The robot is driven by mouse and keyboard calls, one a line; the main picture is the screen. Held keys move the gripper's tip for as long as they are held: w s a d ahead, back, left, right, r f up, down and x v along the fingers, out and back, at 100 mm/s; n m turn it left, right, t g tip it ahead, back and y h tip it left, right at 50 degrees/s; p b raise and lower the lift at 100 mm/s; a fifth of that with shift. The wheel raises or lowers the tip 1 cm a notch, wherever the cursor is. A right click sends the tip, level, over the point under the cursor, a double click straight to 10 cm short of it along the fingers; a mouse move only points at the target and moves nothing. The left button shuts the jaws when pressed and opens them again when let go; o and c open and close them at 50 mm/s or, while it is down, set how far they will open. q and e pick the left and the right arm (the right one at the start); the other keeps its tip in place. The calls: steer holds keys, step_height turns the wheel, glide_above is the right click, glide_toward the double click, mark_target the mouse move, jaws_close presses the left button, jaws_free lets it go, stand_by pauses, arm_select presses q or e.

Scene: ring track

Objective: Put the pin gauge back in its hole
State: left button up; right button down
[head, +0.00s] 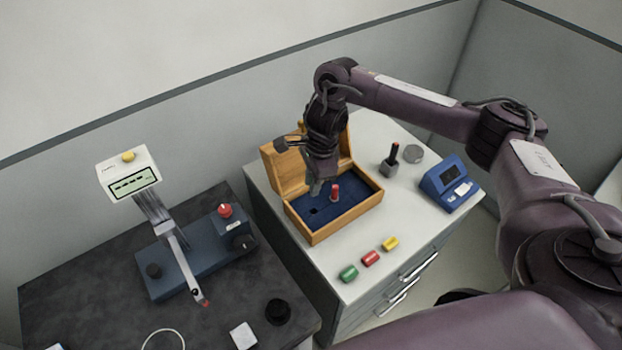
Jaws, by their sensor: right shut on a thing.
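The pin gauge (335,190), with a red handle, is at the fingertips of my right gripper (325,189). My right gripper is shut on it, over the open wooden box (318,239). The box has a dark blue lining (350,205). A dark square hole (313,211) shows in the lining, just left of and in front of the pin gauge. The pin's lower end is too small to make out, so I cannot tell whether it touches the lining. My left gripper is not in view.
Green (348,274), red (371,259) and yellow (390,243) cylinders lie in front of the box. A grey block with a dark, red-tipped tool (391,164), a round disc (413,152) and a blue device (449,184) stand right. A gauge stand (190,270) is on the dark table.

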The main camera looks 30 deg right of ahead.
steer(key=b, duration=0.6)
glide_above(310, 212)
steer(key=f, duration=0.6)
steer(key=shift+d, duration=0.35)
steer(key=shift+r, duration=0.1)
stand_by(1.0)
steer(key=shift+f, duration=0.2)
steer(key=shift+f+b, duration=0.35)
steer(key=shift+b, duration=0.2)
steer(key=shift+f+b, duration=1.35)
steer(key=c, duration=1.1)
jaws_free()
steer(key=shift+c, duration=0.2)
